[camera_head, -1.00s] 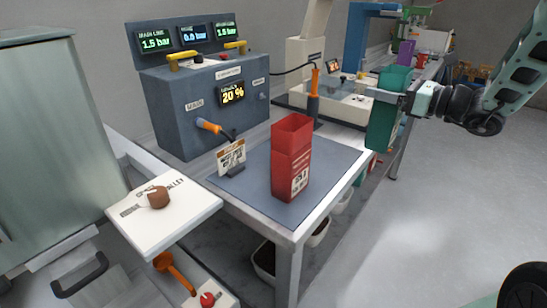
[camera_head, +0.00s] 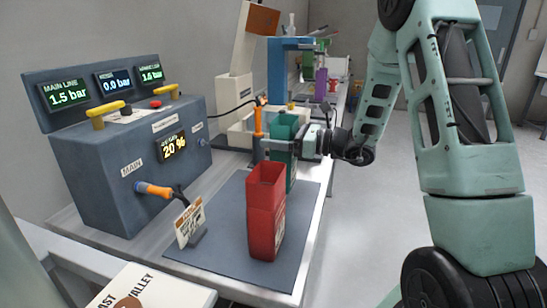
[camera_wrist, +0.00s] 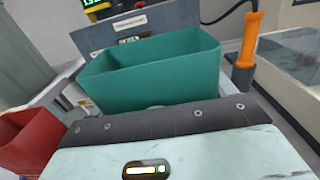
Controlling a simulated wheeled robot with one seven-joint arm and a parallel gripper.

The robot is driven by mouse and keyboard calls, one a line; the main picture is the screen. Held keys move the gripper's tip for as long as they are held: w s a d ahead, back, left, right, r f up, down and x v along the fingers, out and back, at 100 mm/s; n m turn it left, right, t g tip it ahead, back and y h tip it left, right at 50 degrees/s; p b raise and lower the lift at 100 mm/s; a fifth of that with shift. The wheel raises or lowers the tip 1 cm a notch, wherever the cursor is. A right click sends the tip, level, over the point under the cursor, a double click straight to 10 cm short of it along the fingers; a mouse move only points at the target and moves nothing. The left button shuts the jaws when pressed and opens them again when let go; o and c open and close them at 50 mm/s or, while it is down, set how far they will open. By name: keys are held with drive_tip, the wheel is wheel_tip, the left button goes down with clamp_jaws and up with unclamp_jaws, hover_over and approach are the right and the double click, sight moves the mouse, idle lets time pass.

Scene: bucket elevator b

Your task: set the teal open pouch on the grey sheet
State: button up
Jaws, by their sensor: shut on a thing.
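The teal open pouch (camera_head: 284,124) is upright in my gripper (camera_head: 280,147), which is shut on it near its top. In the head view it appears over the far right part of the grey sheet (camera_head: 231,215), behind the red pouch. Its lower end is partly hidden by the red pouch, so I cannot tell whether it touches the sheet. In the wrist view the teal pouch (camera_wrist: 155,82) shows its open mouth just beyond the gripper's edge.
A red open pouch (camera_head: 264,225) stands on the sheet and also shows in the wrist view (camera_wrist: 30,140). A small sign (camera_head: 189,222) stands at the sheet's left. The blue-grey control box (camera_head: 130,165) stands behind. An orange-handled tool (camera_head: 258,122) is close beyond the teal pouch.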

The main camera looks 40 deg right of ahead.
drive_tip(key=shift+f, duration=1.9)
drive_tip(key=shift+f, duration=0.15)
drive_tip(key=o, duration=0.7)
drive_tip(key=b+v, duration=0.1)
drive_tip(key=v, duration=1.1)
